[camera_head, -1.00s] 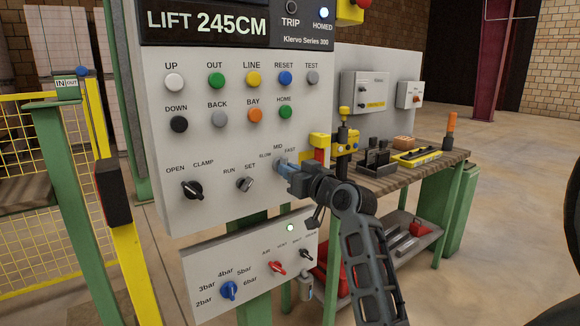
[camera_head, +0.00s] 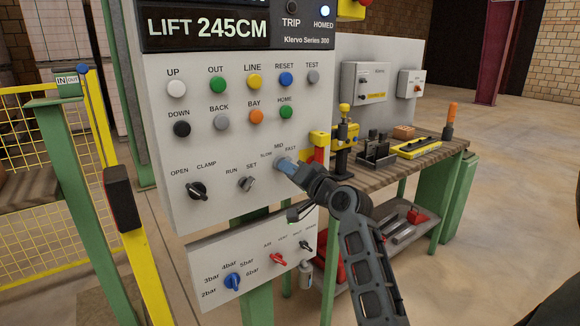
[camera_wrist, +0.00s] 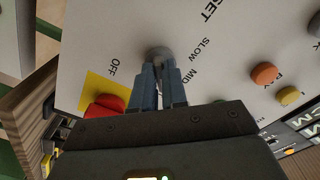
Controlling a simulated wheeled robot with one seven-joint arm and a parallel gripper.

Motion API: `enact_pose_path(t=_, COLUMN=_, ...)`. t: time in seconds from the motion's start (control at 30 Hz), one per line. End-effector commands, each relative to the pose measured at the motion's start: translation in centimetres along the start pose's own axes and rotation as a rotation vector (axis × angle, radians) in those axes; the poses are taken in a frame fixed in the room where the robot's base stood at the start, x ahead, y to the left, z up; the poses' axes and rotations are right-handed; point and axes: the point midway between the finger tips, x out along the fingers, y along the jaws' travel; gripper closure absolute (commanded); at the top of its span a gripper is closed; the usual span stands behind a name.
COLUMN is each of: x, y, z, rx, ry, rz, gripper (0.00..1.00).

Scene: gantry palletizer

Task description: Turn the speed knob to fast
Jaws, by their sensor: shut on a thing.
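The speed knob (camera_wrist: 158,53) is a small grey round knob on the pale control panel (camera_head: 220,205), beside the labels SLOW, MID and FAST. In the wrist view my gripper's two blue-grey fingers (camera_wrist: 159,72) are closed on it. In the head view my gripper (camera_head: 286,165) reaches the knob from the lower right and hides most of it. The knob's pointer cannot be made out. In the wrist view SLOW and MID are readable, while FAST is hidden behind the gripper.
A run/set knob (camera_head: 246,184) and an open/clamp knob (camera_head: 196,190) sit left of the speed knob. A lower panel (camera_head: 215,255) carries more knobs. A workbench (camera_head: 385,180) stands to the right.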

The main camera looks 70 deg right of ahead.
Motion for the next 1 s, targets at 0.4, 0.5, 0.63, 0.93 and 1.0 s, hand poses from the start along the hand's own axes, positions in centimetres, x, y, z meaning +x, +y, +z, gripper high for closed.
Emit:
enact_pose_path(t=0.4, x=0.00, y=0.07, z=0.06, rx=0.061, ry=-0.001, rz=0.001, gripper=1.00)
enact_pose_path(t=0.5, x=0.00, y=0.08, z=0.06, rx=0.061, ry=-0.001, rz=0.001, gripper=1.00)
enact_pose_path(t=0.63, x=0.00, y=0.08, z=0.06, rx=0.060, ry=-0.001, rz=0.001, gripper=1.00)
enact_pose_path(t=0.93, x=0.00, y=0.04, z=0.02, rx=0.058, ry=0.000, rz=0.000, gripper=0.62)
enact_pose_path(t=1.0, x=0.00, y=0.03, z=0.02, rx=0.058, ry=0.000, rz=0.000, gripper=0.62)
